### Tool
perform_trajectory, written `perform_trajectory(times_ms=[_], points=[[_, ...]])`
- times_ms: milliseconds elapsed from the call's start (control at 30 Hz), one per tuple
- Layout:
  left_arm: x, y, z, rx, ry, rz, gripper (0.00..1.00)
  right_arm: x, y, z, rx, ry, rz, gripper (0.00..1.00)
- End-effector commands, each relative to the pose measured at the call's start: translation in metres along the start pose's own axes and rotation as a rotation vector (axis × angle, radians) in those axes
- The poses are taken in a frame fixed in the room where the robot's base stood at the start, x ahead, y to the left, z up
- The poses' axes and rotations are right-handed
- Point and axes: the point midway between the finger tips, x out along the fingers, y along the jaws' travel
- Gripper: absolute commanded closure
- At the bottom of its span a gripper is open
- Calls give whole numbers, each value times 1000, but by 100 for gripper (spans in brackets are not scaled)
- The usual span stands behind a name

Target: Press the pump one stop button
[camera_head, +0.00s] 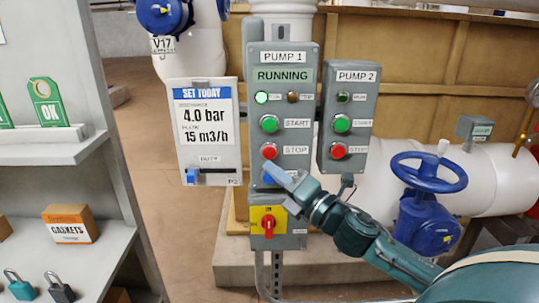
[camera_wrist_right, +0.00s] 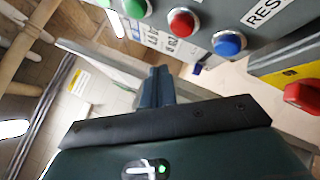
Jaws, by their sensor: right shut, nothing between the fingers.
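The grey Pump 1 panel (camera_head: 307,105) reads RUNNING, with its left green lamp lit. Its red STOP button (camera_head: 269,150) sits below the green START button (camera_head: 269,124). The STOP button also shows in the right wrist view (camera_wrist_right: 181,22), between the green and blue buttons. My right gripper (camera_head: 268,168) is shut and empty. In the head view its blue tip lies just below the STOP button and hides most of the blue button. In the right wrist view, the fingers (camera_wrist_right: 155,85) appear below and apart from the buttons. My left gripper is out of view.
A yellow plate with a red switch (camera_head: 268,225) lies below the buttons. The Pump 2 panel (camera_head: 349,110) stands to the right with its own red button (camera_head: 338,151). A white setpoint board (camera_head: 207,130) hangs left. A blue handwheel valve (camera_head: 428,190) is at right.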

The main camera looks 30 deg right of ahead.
Motion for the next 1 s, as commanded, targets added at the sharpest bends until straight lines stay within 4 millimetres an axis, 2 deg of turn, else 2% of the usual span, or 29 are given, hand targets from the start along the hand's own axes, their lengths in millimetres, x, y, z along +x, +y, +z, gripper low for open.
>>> perform_trajectory(times_ms=[100,333,1000], points=[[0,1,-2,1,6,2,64,12,-8,9,1,-1,1,100],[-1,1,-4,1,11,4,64,24,-17,18,1,0,1,100],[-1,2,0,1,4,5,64,26,-19,19,2,0,0,100]])
